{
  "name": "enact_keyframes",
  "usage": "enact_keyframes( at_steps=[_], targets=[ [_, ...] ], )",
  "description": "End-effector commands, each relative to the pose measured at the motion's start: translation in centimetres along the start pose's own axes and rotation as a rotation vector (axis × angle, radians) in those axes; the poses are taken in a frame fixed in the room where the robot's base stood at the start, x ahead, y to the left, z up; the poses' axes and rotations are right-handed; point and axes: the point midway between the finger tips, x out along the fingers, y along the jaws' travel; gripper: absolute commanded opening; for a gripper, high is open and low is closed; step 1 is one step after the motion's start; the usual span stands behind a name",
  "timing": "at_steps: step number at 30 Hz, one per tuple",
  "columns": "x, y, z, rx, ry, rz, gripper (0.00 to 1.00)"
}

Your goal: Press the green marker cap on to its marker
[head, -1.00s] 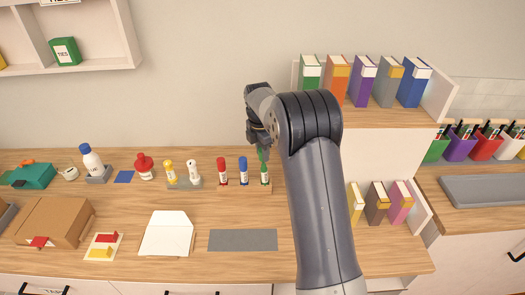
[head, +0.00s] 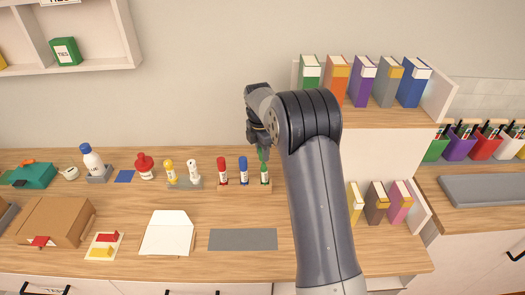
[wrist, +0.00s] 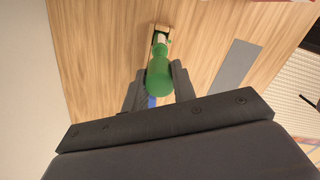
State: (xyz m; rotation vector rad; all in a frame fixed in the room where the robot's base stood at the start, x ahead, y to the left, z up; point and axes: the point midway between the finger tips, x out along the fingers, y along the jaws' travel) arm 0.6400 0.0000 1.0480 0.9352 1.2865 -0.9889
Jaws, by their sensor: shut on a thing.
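The green marker (head: 265,176) stands upright in the right end of a wooden holder (head: 240,188). Its green cap (head: 264,154) is directly above the marker body, in line with it; I cannot tell whether it is fully seated. My gripper (head: 262,142) is above the marker, pointing down. In the wrist view, my gripper (wrist: 158,84) is shut on the green cap (wrist: 160,72), with a dark finger on each side. The cap hides much of the marker there.
A red-capped marker (head: 222,172) and a blue-capped marker (head: 243,172) stand close by on the left in the same holder. Further left is a grey holder (head: 184,184) with yellow and white items. A flat grey mat (head: 243,240) lies in front.

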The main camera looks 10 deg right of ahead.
Motion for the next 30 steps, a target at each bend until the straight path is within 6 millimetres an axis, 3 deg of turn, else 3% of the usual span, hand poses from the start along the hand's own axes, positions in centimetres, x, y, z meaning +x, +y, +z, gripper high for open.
enact_keyframes(
  at_steps=[30],
  targets=[
    [0.73,0.00,0.00,0.005,0.000,0.000,0.05]
  ],
)
